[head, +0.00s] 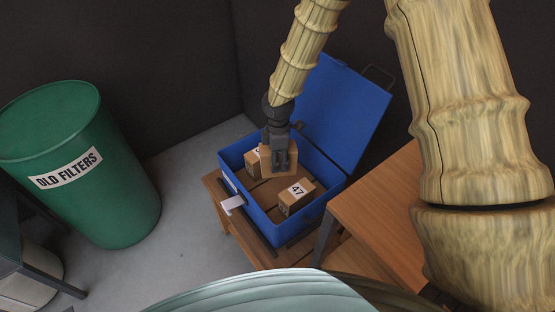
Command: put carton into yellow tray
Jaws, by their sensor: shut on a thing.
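My gripper (281,160) points down inside an open blue box (231,169) and is shut on a brown carton (293,158). The fingers cover part of this carton, and I cannot tell whether it still touches what is under it. Another carton (252,163) stands close beside it on the left, partly hidden. A third carton (297,196), with a white label reading 47, lies nearer the front right of the box. No yellow tray shows in the head view.
The blue box's lid (345,110) stands open at the back right. The box sits on a wooden stand (217,188). A wooden table (385,215) is close on the right. A green barrel (105,195) marked OLD FILTERS stands at left, with open grey floor (190,210) between.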

